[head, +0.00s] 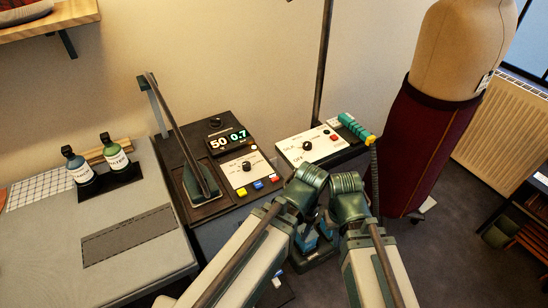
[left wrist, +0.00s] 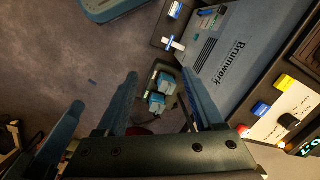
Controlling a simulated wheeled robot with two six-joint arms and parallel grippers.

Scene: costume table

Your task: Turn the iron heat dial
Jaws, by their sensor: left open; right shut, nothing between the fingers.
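The white panel on the right (head: 310,146), lettered SILK and OFF, carries a black round dial (head: 307,145). It looks like the iron heat panel. A similar panel (head: 249,171) left of it has its own black dial (head: 246,166) under a display reading 50 and 0.7. This dial also shows in the left wrist view (left wrist: 288,121). My left gripper (left wrist: 159,74) is open and empty, pointing down over the floor. My right gripper (head: 326,228) is shut and empty, low in front of the panels and partly hidden by my arms. Neither gripper touches a dial.
An iron (head: 199,182) stands at the left. Two bottles (head: 78,166) are on the grey table (head: 60,235). A dress form (head: 437,130) stands at the right. The blue Brunwork unit (left wrist: 225,50) fronts the station.

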